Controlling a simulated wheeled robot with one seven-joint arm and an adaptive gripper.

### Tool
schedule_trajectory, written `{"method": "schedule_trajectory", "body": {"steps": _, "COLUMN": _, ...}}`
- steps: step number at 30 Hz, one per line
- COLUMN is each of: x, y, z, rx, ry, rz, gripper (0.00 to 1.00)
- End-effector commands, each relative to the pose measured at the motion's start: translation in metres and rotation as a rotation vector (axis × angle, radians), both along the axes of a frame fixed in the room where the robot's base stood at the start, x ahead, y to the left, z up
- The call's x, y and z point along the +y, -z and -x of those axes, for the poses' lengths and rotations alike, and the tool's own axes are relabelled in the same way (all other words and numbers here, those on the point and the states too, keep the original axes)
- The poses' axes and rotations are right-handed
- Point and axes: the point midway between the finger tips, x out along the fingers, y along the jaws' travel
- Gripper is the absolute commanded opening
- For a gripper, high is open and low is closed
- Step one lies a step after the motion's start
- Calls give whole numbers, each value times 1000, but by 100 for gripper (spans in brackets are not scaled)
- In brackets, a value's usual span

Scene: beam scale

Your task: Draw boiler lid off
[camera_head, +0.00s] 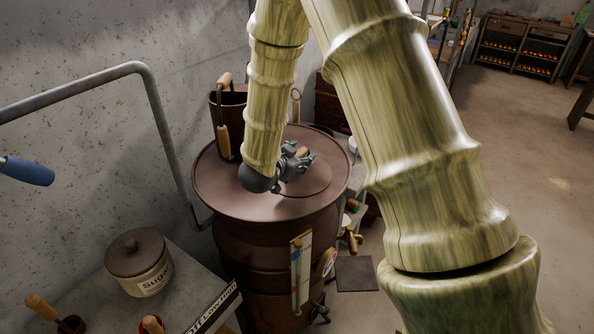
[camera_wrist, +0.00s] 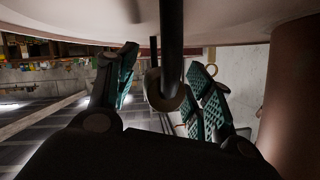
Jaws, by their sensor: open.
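The boiler (camera_head: 280,256) is a brown metal drum left of centre in the head view. Its round lid (camera_head: 312,187) lies on the drum's wide flat top. My gripper (camera_head: 297,160) is low over the lid and hides part of it; a small wooden grip (camera_head: 303,152) shows beside the fingers. In the wrist view my gripper (camera_wrist: 163,88) is open, with teal-padded fingers spread. A dark rod with a rounded end (camera_wrist: 171,50) stands between the fingers. I cannot tell whether they touch it.
A brown bucket with a wooden handle (camera_head: 230,108) stands at the back of the drum top. A grey pipe rail (camera_head: 155,95) runs along the left. A sugar pot (camera_head: 138,263) sits on the counter at lower left. Open floor (camera_head: 520,130) lies to the right.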

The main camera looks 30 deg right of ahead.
Motion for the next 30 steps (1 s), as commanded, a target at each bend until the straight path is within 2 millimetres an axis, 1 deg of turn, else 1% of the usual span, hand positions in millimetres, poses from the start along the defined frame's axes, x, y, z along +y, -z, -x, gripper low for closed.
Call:
{"method": "schedule_trajectory", "body": {"steps": 4, "x": 0, "y": 0, "z": 0, "rx": 0, "ry": 0, "rz": 0, "gripper": 51}}
{"method": "schedule_trajectory", "body": {"steps": 8, "x": 0, "y": 0, "z": 0, "rx": 0, "ry": 0, "rz": 0, "gripper": 28}}
{"method": "schedule_trajectory", "body": {"steps": 9, "x": 0, "y": 0, "z": 1, "rx": 0, "ry": 0, "rz": 0, "gripper": 20}}
{"method": "schedule_trajectory", "body": {"steps": 11, "x": 0, "y": 0, "z": 1, "rx": 0, "ry": 0, "rz": 0, "gripper": 9}}
{"method": "schedule_trajectory", "body": {"steps": 12, "x": 0, "y": 0, "z": 1, "rx": 0, "ry": 0, "rz": 0, "gripper": 2}}
{"method": "schedule_trajectory", "body": {"steps": 13, "x": 0, "y": 0, "z": 1, "rx": 0, "ry": 0, "rz": 0, "gripper": 0}}
{"method": "schedule_trajectory", "body": {"steps": 25, "x": 1, "y": -1, "z": 1, "rx": 0, "ry": 0, "rz": -1, "gripper": 0}}
{"method": "schedule_trajectory", "body": {"steps": 30, "x": 1, "y": -8, "z": 0, "rx": -3, "ry": -1, "rz": -1, "gripper": 0}}
